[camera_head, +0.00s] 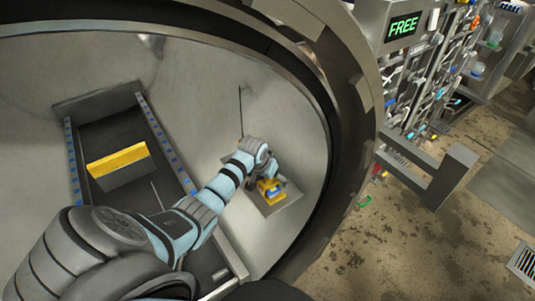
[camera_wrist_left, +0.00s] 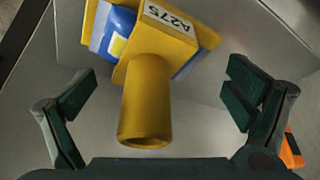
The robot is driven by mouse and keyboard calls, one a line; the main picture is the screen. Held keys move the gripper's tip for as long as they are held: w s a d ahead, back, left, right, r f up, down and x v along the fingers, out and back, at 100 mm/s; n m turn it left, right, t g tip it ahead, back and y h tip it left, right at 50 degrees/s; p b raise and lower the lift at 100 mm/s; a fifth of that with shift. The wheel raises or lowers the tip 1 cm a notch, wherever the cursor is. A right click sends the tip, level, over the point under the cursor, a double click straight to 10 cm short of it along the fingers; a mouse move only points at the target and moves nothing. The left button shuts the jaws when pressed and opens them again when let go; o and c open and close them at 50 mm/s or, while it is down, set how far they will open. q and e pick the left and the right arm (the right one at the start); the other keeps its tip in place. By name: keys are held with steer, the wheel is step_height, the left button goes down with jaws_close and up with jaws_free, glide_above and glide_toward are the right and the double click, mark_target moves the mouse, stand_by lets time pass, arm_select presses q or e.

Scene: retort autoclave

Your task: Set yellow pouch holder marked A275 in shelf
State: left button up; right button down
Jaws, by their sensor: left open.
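The yellow pouch holder (camera_wrist_left: 148,95) marked A275 shows in the left wrist view, with its hollow round handle pointing toward my left gripper (camera_wrist_left: 160,112). A blue pouch (camera_wrist_left: 115,28) sits in it. In the head view the holder (camera_head: 270,191) stands on a small grey shelf (camera_head: 290,196) inside the round vessel, partly hidden by my left gripper (camera_head: 268,181). The gripper is open. Its two fingers stand on either side of the handle with gaps on both sides. My right gripper is not in view.
A dark rack (camera_head: 115,140) with blue-marked rails and a yellow bar (camera_head: 117,160) lies inside the vessel at left. The thick vessel rim (camera_head: 345,110) curves right of my arm. A panel reading FREE (camera_head: 403,26) and a cluttered rack stand outside. An orange piece (camera_wrist_left: 292,150) shows beside the right finger.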

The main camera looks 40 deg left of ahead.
arm_select(q)
steer(key=a+v, duration=0.1)
steer(key=v, duration=1.1)
steer(key=s+d+f+m, duration=0.2)
steer(key=s+d+f, duration=0.65)
steer(key=s, duration=0.25)
steer(key=s+d+m, duration=0.1)
steer(key=s+d, duration=0.4)
steer(key=s, duration=0.8)
step_height(320, 180, down, 18)
steer(key=s+a+g, duration=0.2)
steer(key=s+f+g, duration=0.1)
steer(key=s+f, duration=1.2)
steer(key=s, duration=0.1)
steer(key=shift+s+f, duration=0.15)
steer(key=shift+f, duration=0.25)
steer(key=shift+s+a+n, duration=0.1)
steer(key=shift+n, duration=0.2)
